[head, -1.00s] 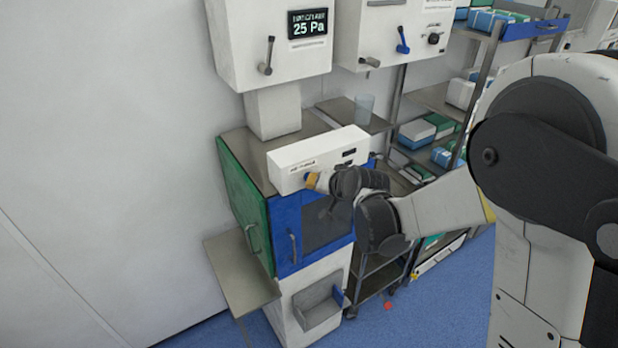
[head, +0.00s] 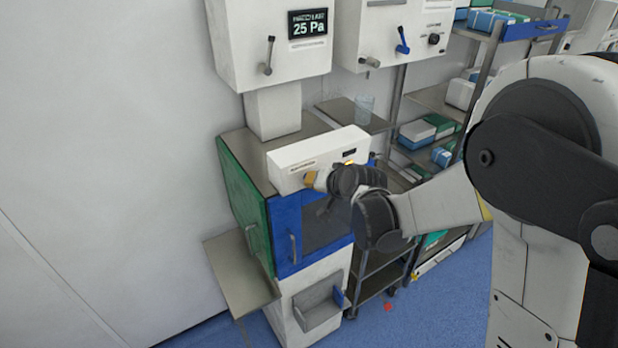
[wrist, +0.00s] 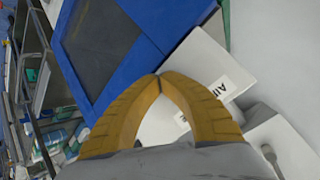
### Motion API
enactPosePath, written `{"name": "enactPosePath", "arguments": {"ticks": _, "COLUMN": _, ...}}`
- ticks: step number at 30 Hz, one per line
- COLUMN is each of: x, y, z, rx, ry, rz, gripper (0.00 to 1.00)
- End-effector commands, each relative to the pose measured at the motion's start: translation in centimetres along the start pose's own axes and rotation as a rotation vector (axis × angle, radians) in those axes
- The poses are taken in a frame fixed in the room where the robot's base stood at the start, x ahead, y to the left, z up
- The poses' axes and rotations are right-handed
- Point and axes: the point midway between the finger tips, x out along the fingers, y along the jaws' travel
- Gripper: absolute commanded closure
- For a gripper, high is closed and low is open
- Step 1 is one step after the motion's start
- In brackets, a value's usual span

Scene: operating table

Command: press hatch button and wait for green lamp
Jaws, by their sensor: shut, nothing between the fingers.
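The white control box (head: 300,160) sits on the hatch cabinet, above its blue-framed door (head: 288,245). A small lamp (head: 350,162) at the right of the box front glows yellow-amber; I see no green light. My gripper (head: 309,180) is shut and empty, its yellow fingertips at the left part of the box front. The hatch button is not visible; the fingers seem to cover its place. In the wrist view, the yellow fingertips (wrist: 158,76) meet in front of the white box, beside a printed label (wrist: 226,89). Whether they touch the button cannot be told.
The cabinet's green side door (head: 242,205) is shut, with a metal shelf (head: 240,275) below it. A pressure display (head: 308,23) reads 25 Pa. A clear cup (head: 364,109) stands on a side shelf. Stocked racks (head: 430,130) are at right.

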Motion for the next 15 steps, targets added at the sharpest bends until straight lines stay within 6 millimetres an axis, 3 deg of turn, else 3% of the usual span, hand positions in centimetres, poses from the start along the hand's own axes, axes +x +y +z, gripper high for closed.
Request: {"name": "enactPosePath", "arguments": {"ticks": 15, "x": -1.3, "y": 0.7, "z": 0.7, "rx": 0.000, "ry": 0.000, "rz": 0.000, "gripper": 1.00}}
